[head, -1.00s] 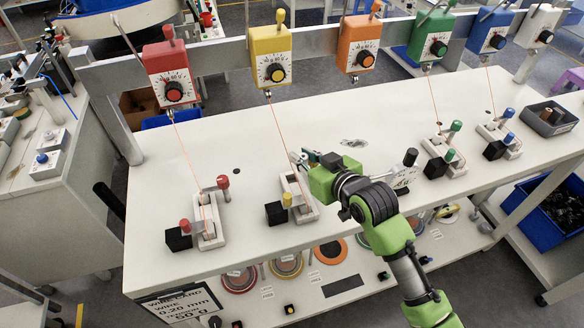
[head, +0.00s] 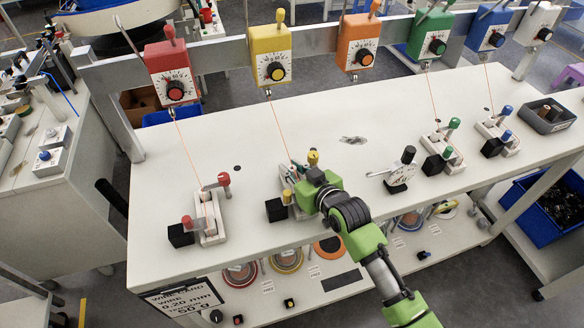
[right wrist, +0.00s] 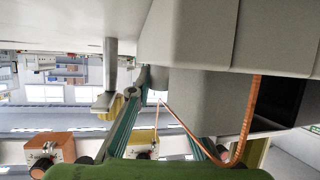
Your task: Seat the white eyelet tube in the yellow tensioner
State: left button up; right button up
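The yellow tensioner (head: 271,53) hangs on the rail, and an orange wire runs from it down to a jig (head: 283,182) on the table. The tensioner also shows at the bottom of the upside-down right wrist view (right wrist: 143,139). My right gripper (head: 290,174) is low over the jig and hides much of it. In the right wrist view its teal fingers (right wrist: 160,110) reach up beside the grey jig body (right wrist: 195,105), which partly hides one of them. Whether they hold anything is unclear. I cannot pick out the white eyelet tube. My left gripper is not in view.
A yellow-knobbed lever (head: 313,158) stands close beside my right gripper, and a black block (head: 276,209) is at its left. The table behind the jig is mostly clear.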

jog(key=shift+s+r, duration=0.1)
dwell(0.3)
jog(key=b+v, duration=0.1)
jog(key=v, duration=1.1)
dwell(0.3)
